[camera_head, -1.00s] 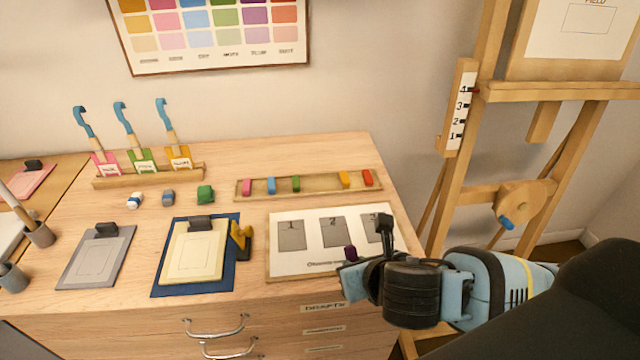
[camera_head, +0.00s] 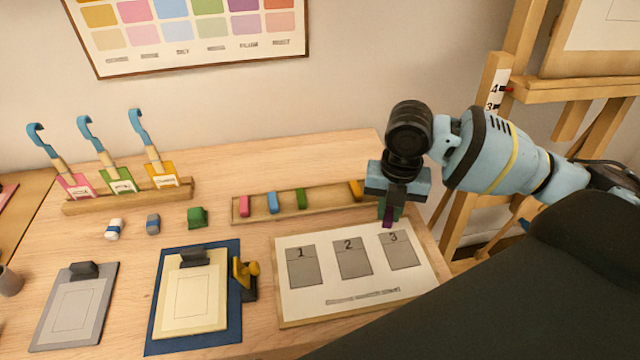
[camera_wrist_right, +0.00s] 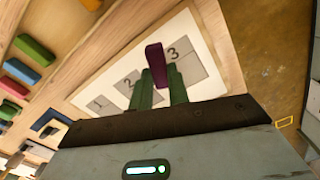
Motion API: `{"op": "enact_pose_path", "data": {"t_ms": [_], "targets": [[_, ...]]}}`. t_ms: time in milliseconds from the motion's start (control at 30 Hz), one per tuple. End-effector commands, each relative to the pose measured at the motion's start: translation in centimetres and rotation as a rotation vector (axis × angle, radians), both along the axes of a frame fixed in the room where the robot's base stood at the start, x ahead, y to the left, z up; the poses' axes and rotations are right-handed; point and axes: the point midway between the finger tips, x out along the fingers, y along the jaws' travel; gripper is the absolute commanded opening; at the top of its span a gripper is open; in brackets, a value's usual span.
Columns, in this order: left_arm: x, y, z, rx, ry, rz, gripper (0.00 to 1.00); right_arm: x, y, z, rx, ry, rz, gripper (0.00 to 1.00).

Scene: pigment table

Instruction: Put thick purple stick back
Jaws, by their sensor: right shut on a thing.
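The thick purple stick (camera_head: 387,218) is held by my right gripper (camera_head: 390,212), pointing down above the back edge of the numbered board near square 3. In the right wrist view the purple stick (camera_wrist_right: 155,62) sits between the green fingers of the gripper (camera_wrist_right: 159,90). The wooden stick tray (camera_head: 330,207) lies behind the board, just left of the gripper. It holds a pink stick (camera_head: 244,206), a blue stick (camera_head: 273,202), a green stick (camera_head: 301,198) and an orange-yellow stick (camera_head: 356,189). The gripper and arm hide the tray's right end. My left gripper is not in view.
The numbered board (camera_head: 300,306) lies in front of the tray. A cream pad on a blue board (camera_head: 152,335), a yellow-handled tool (camera_head: 245,272) and a grey clipboard (camera_head: 50,335) lie to the left. An easel (camera_head: 560,90) stands right of the table.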

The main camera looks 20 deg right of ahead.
Motion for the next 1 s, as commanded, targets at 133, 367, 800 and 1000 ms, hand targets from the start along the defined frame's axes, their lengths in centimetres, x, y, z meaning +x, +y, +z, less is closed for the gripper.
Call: {"op": "enact_pose_path", "data": {"t_ms": [133,367,800,1000], "targets": [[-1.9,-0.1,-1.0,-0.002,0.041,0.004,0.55,0.0,0.0,0.0,0.003,0.003,0.001,0.00],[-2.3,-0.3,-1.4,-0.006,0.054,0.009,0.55,2.8,1.3,-0.2,0.007,0.000,0.001,0.00],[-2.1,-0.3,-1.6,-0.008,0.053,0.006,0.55,11.3,4.7,-1.3,0.003,0.003,0.001,0.00],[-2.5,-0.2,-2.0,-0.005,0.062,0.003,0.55,13.6,5.6,-1.5,0.003,0.003,0.001,0.00]]}}
